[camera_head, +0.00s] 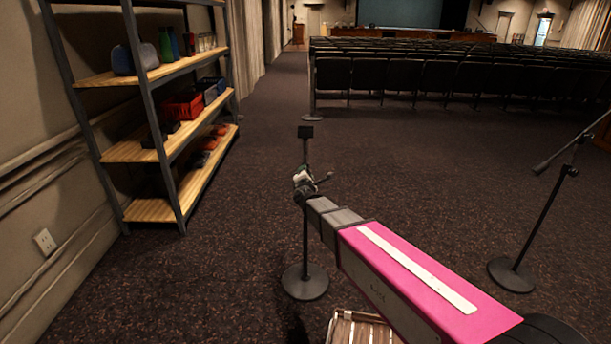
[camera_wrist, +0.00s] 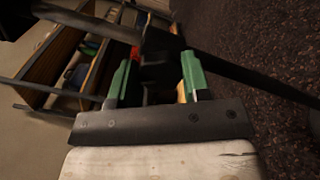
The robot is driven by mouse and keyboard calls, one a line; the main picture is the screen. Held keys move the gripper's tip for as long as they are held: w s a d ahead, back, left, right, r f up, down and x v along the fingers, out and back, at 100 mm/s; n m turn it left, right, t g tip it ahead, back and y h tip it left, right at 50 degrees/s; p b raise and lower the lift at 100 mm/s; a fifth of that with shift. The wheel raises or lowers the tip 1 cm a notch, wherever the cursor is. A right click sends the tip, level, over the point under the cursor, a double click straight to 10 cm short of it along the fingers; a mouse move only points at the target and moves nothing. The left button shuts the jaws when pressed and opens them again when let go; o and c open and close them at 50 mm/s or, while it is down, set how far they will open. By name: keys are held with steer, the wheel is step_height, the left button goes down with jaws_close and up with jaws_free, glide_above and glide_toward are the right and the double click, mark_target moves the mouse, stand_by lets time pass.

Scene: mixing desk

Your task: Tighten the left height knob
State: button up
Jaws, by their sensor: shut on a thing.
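The left stand (camera_head: 305,240) is a thin dark pole on a round base, with a small flat plate on top. It stands upright in the middle of the head view. My gripper (camera_head: 303,182) is at the upper part of its pole. In the wrist view, the green fingers of my gripper (camera_wrist: 158,82) are shut on a dark block, the left height knob (camera_wrist: 157,66), where the pole (camera_wrist: 235,72) crosses slantwise. The knob is mostly hidden by the gripper in the head view. A short thin bar sticks out to the right there.
A metal shelf (camera_head: 150,150) with wooden boards holds boxes and bins at the left. A second stand (camera_head: 540,215) with a boom is at the right. A slatted wooden crate (camera_head: 345,330) is below my arm. Rows of dark chairs (camera_head: 450,75) fill the back; carpet between is clear.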

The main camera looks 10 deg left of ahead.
steer(key=m, duration=0.6)
steer(key=shift+m, duration=0.3)
stand_by(0.4)
steer(key=o, duration=0.9)
steer(key=shift+s, duration=0.15)
steer(key=v, duration=1)
steer(key=shift+s, duration=0.3)
